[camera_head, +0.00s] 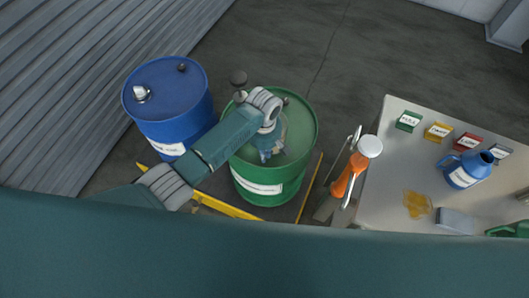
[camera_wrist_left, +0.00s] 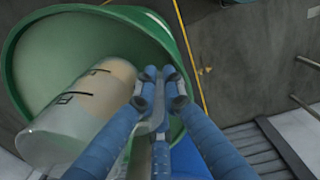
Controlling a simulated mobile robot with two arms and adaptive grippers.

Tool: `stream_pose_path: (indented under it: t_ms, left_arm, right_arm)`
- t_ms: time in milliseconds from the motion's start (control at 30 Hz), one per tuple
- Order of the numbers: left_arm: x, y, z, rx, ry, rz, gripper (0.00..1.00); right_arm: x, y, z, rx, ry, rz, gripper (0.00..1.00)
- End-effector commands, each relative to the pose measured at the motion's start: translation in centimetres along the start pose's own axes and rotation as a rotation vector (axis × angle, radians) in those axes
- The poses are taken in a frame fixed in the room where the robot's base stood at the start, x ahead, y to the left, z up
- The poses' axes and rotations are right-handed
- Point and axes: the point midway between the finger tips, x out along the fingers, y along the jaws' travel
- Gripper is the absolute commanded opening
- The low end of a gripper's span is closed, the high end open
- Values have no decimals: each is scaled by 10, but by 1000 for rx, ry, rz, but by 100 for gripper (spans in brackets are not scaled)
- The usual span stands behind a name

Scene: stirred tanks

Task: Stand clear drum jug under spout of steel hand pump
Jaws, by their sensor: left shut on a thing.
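A clear jug (camera_wrist_left: 85,110) with dark marks on its side shows over the green drum's top (camera_wrist_left: 45,45) in the left wrist view. My left gripper (camera_wrist_left: 158,75) is shut at the jug's edge, on a part of it that the fingers mostly hide. In the head view my left gripper (camera_head: 267,152) is above the green drum (camera_head: 262,183), and the jug is largely hidden by my arm. A dark round knob on a stem (camera_head: 238,79) stands at the drum's back left, perhaps the hand pump's top. Its spout is hidden. I cannot tell whether the jug touches the drum.
A blue drum (camera_head: 168,112) with a metal fitting (camera_head: 142,94) stands to the left. An orange and white tool (camera_head: 352,170) is to the right. The table (camera_head: 390,150) holds labelled boxes, a blue jug (camera_head: 467,169), an amber puddle (camera_head: 417,204) and a grey-blue block (camera_head: 456,221).

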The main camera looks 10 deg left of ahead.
Motion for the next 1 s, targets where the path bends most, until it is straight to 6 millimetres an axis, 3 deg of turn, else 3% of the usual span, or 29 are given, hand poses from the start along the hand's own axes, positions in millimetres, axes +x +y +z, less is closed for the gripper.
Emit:
stream_pose_path:
  t_ms: [400,533,867,1000]
  left_arm:
    - [6,0,0,0,0,1,0]
    - [6,0,0,0,0,1,30]
    - [5,-1,0,0,0,-1,30]
    - [-10,0,1,2,-1,2,30]
  right_arm:
    - [3,-1,0,0,0,-1,40]
    - [2,-2,0,0,0,-2,40]
    - [3,-2,0,-1,1,-3,40]
    - [2,-2,0,-1,1,-2,40]
